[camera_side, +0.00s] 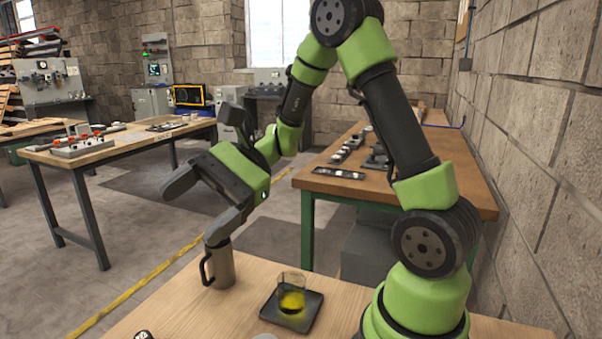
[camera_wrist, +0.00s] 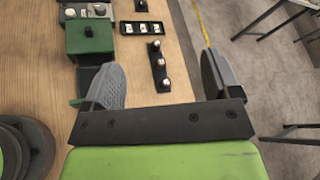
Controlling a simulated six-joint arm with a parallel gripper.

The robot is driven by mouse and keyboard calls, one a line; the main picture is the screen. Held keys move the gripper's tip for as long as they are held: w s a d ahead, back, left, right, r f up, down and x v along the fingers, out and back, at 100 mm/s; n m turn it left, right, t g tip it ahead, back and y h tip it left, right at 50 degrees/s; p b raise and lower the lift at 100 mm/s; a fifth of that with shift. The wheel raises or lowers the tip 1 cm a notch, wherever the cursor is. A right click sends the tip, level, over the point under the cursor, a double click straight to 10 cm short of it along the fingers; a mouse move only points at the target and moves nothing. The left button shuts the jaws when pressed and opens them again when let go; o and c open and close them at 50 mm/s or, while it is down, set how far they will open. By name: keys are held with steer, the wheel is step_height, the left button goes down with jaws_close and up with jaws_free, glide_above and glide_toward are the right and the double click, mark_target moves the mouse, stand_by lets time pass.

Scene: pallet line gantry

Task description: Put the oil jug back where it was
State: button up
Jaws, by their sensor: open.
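The oil jug (camera_side: 222,270), a grey-brown metal jug with a dark handle on its left, stands upright on the wooden table in the side view. My gripper (camera_side: 188,214) is open above and to the left of it, with its fingers spread wide. One finger overlaps the jug's top in the picture; I cannot tell whether it touches. The wrist view shows my open gripper (camera_wrist: 160,62) with nothing between the fingers. The jug is not visible there.
A glass beaker (camera_side: 292,284) with yellow liquid stands on a dark square tray (camera_side: 311,312), right of the jug. Bare table (camera_side: 190,306) lies in front of the jug. The wrist view shows a green box (camera_wrist: 90,37) and a knobbed strip (camera_wrist: 159,68) on wood.

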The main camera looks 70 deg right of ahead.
steer(key=s+d+r+n+t+h, duration=0.1)
steer(key=s+r+n+h, duration=0.2)
steer(key=s+n+h, duration=0.2)
steer(key=s+d+r+n+t+h, duration=0.1)
steer(key=s+r+n+h, duration=0.2)
steer(key=s+n+h, duration=0.3)
steer(key=s+n, duration=0.1)
steer(key=s, duration=0.2)
steer(key=shift+s+r+t, duration=0.15)
steer(key=shift+s+t, duration=0.05)
steer(key=shift+t, duration=0.1)
